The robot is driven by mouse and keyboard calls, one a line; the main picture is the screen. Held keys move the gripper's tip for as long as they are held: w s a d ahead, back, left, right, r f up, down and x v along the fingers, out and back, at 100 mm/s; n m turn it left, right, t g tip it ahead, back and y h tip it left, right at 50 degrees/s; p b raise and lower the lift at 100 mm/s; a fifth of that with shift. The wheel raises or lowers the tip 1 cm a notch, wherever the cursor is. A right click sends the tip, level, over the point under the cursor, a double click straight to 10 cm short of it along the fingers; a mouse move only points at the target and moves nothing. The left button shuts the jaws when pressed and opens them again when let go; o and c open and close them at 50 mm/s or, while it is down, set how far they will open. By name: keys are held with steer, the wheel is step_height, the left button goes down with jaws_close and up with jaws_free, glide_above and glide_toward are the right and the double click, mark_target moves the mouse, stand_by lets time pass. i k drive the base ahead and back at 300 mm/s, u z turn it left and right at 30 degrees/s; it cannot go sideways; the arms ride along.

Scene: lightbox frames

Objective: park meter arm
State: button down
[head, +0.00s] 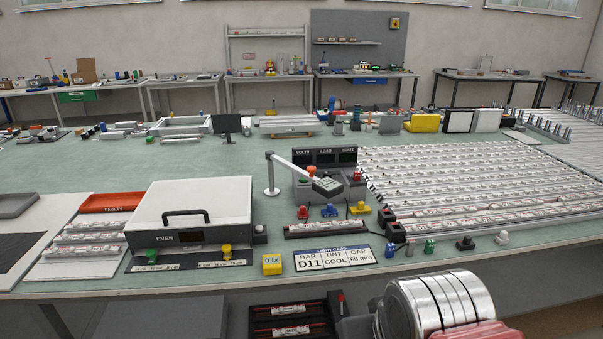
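The meter arm (293,172) is a thin white bar on a white upright post (271,174) in the middle of the bench. It reaches right and toward me. Its grey meter head (328,187) is at the free end, above the area just behind a dark strip with a labelled bar (325,228). An orange-red knob (311,171) shows beside the head. Behind it stands a dark display box (324,157) marked VOLTS, LOAD and STATE. Whether the head touches anything below cannot be told. My gripper is not in view.
A white lidded box (193,207) marked EVEN stands left of the post. A rack of many white bars (480,180) fills the right. Coloured knobs (330,210) and a light card (335,258) lie in front.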

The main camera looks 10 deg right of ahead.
mark_target(326, 187)
steer(key=z, duration=0.05)
steer(key=i, duration=1)
steer(key=u, duration=0.05)
